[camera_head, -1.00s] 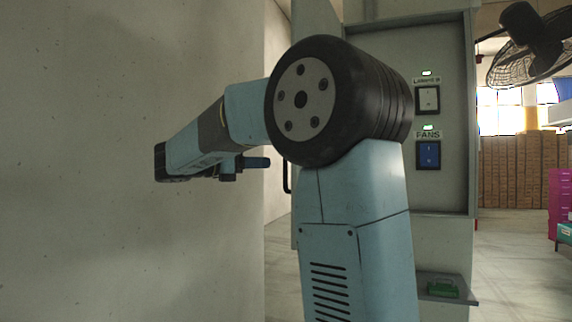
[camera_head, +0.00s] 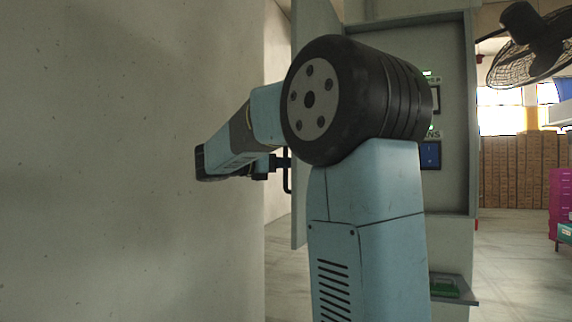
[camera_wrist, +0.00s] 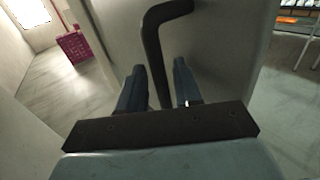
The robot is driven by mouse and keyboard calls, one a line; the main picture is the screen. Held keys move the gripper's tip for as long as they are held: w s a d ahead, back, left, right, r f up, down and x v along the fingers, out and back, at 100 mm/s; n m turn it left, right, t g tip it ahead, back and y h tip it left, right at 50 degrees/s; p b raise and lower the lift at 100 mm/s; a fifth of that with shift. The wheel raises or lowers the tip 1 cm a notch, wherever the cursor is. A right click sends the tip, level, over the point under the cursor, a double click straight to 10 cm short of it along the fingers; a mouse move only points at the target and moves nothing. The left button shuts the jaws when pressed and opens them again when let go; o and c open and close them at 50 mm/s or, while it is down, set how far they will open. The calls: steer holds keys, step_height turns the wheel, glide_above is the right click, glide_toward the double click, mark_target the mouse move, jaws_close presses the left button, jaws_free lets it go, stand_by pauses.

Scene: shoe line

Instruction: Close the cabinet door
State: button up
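The grey cabinet (camera_head: 455,120) stands right of centre in the head view, its switch panel partly behind my arm. Its door (camera_head: 315,22) is swung open to the left and seen at a steep angle. The dark bar handle (camera_head: 287,178) is on the door, beside my gripper (camera_head: 270,164). In the wrist view, the handle (camera_wrist: 166,12) curves down between the two fingers of my gripper (camera_wrist: 159,70), in front of the grey door panel (camera_wrist: 225,45). The fingers are apart, with gaps visible beside the handle. The handle's lower end is hidden behind the gripper body.
A concrete wall (camera_head: 130,90) fills the left, close to my arm. A blue switch (camera_head: 430,154) shows inside the cabinet, and a green object (camera_head: 444,288) sits on a ledge below. A fan (camera_head: 530,45) and magenta crates (camera_head: 560,200) are at the right.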

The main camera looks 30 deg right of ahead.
jaws_close()
steer(key=shift+s, duration=0.15)
stand_by(0.4)
